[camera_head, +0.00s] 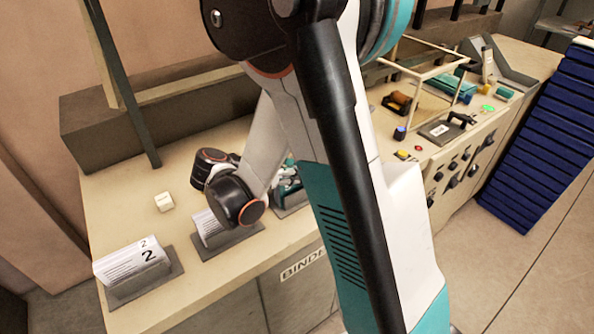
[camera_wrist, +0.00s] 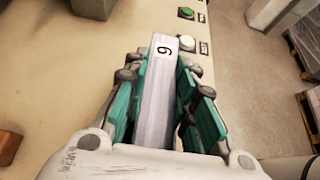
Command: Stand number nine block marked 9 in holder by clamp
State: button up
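In the wrist view, a long pale block (camera_wrist: 160,105) lies between the teal fingers of my gripper (camera_wrist: 163,92). The fingers press close on both its sides. Its end bears one dark digit, seen turned, which reads as 6 or 9. In the head view, my gripper (camera_head: 289,180) shows only as teal bits behind my arm, low over the table by a dark holder (camera_head: 291,204). My arm hides most of the block there.
A block marked 2 (camera_head: 130,262) stands in a holder (camera_head: 172,277) at the front left. Another white block (camera_head: 208,229) stands in a second holder (camera_head: 240,238). Blue stacked trays (camera_head: 545,140) stand right.

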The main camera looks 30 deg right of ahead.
jog(key=o, duration=0.4)
jog(key=shift+o, duration=0.2)
jog(key=shift+r, duration=0.2)
jog(key=p+v, duration=0.2)
jog(key=v, duration=1)
jog(key=shift+f, duration=0.1)
